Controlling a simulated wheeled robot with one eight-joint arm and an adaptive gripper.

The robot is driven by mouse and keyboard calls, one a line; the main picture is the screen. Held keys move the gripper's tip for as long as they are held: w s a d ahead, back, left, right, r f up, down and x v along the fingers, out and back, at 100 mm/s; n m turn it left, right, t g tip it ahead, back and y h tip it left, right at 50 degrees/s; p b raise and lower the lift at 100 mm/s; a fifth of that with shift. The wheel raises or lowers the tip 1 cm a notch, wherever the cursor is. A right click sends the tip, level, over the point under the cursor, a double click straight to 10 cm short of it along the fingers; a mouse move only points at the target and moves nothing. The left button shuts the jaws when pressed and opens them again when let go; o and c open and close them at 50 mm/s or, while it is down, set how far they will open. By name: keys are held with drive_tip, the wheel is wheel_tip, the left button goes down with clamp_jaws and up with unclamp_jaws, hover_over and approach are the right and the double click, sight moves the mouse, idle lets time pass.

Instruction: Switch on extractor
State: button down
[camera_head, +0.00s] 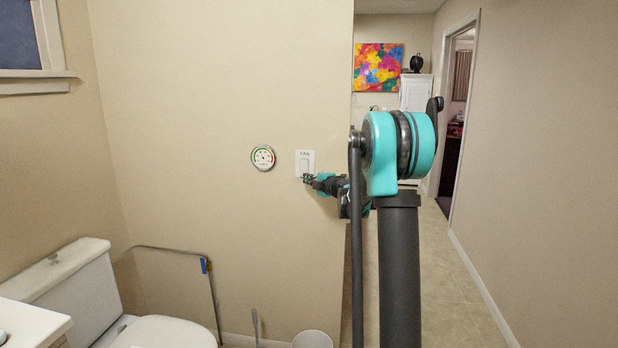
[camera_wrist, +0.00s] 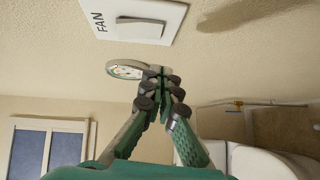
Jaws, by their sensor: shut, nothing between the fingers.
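The extractor switch is a white wall plate (camera_head: 309,156) labelled FAN with a pale rocker (camera_head: 304,164). In the wrist view the plate (camera_wrist: 170,15) is at the top, turned sideways, with its rocker (camera_wrist: 141,30) in full view. My gripper (camera_head: 309,178) is at the lower edge of the plate in the head view. In the wrist view my gripper (camera_wrist: 161,84) is shut and empty, its tips pointing at the wall beside the plate. I cannot tell whether the tips touch the wall, or which way the rocker is set.
A round dial gauge (camera_head: 263,157) hangs left of the switch and also shows in the wrist view (camera_wrist: 125,69). A toilet (camera_head: 165,332), a metal rail (camera_head: 165,249) and a bin (camera_head: 312,340) stand below. Open floor (camera_head: 445,285) lies to the right.

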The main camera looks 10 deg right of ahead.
drive_tip(key=v, duration=0.9)
drive_tip(key=shift+d+f, duration=0.25)
drive_tip(key=shift+f, duration=0.55)
drive_tip(key=s+d+r+m+t+h, duration=0.3)
drive_tip(key=s+d+r+m+h, duration=0.3)
drive_tip(key=m, duration=0.4)
drive_tip(key=s+d+f+m+g+h, duration=0.2)
drive_tip(key=s+d+f+m+h, duration=0.25)
drive_tip(key=s+m+h, duration=0.2)
drive_tip(key=s+a+f+m+g, duration=0.2)
drive_tip(key=s+f+m+g, duration=0.4)
drive_tip(key=s+f, duration=1.05)
drive_tip(key=s+a+f+g+y, duration=0.2)
drive_tip(key=s+a+f+g, duration=0.1)
drive_tip(key=s, duration=0.5)
drive_tip(key=s+a+f+g+y, duration=0.2)
drive_tip(key=s+a+f+g, duration=0.1)
drive_tip(key=s+a+f, duration=0.3)
drive_tip(key=shift+s+f+y, duration=0.35)
drive_tip(key=shift+s, duration=0.75)
drive_tip(key=shift+a, duration=0.1)
